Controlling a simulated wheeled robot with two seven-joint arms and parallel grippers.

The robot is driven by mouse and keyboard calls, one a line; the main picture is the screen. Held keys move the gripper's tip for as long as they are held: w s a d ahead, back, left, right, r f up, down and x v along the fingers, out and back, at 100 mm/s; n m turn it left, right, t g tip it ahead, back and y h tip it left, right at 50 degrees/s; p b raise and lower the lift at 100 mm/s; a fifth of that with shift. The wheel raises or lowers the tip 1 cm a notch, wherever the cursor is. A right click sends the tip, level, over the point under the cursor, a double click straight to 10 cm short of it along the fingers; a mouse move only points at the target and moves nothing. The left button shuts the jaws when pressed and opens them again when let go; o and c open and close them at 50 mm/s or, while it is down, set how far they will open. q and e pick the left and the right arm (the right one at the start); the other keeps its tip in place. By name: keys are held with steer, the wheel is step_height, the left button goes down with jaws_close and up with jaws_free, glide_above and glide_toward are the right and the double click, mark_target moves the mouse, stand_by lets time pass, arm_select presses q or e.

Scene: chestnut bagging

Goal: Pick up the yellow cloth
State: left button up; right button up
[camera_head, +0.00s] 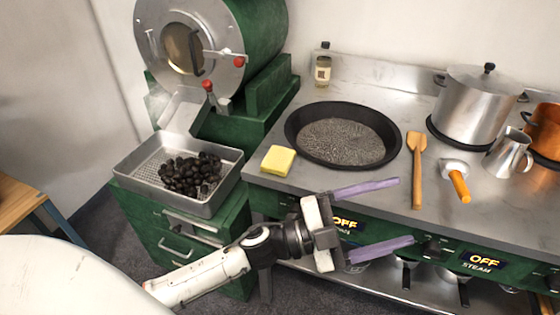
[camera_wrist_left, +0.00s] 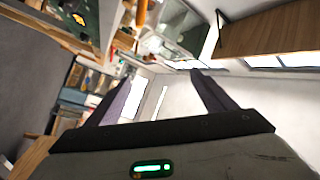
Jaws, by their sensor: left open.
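The yellow cloth (camera_head: 278,160) is a small folded square. It lies flat on the steel counter, just left of a dark round pan, in the head view. My left gripper (camera_head: 388,217) is in front of the counter's front edge, to the right of the cloth and nearer to me. Its two purple fingers are spread wide with nothing between them. In the left wrist view the fingers (camera_wrist_left: 160,95) are also apart and empty, and the cloth is not seen there. My right gripper is not in view.
The dark pan (camera_head: 343,135) stands right of the cloth. A steel tray (camera_head: 208,205) with dark chestnuts stands to the left, under the green roaster (camera_head: 262,40). A wooden spatula (camera_head: 416,170), an orange-handled tool (camera_head: 458,180) and a steel pot (camera_head: 472,105) are further right.

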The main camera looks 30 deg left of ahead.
arm_select(q)
steer(key=s+d+r+m+g+h, duration=0.1)
steer(key=d+r+m+g+h, duration=0.2)
steer(key=m+g, duration=0.4)
steer(key=m+g+y+b, duration=0.25)
steer(key=m+y, duration=0.35)
steer(key=y, duration=1.3)
glide_toward(279, 157)
steer(key=shift+w+a+f+g+p, duration=0.1)
steer(key=shift+w+f+g+p, duration=0.2)
steer(key=shift+f, duration=0.2)
steer(key=shift+w+f+g+p, duration=0.15)
steer(key=shift+w+f+p, duration=0.1)
steer(key=shift+f, duration=0.25)
steer(key=shift+p+x, duration=0.3)
steer(key=shift+x, duration=2.7)
steer(key=c, duration=1.2)
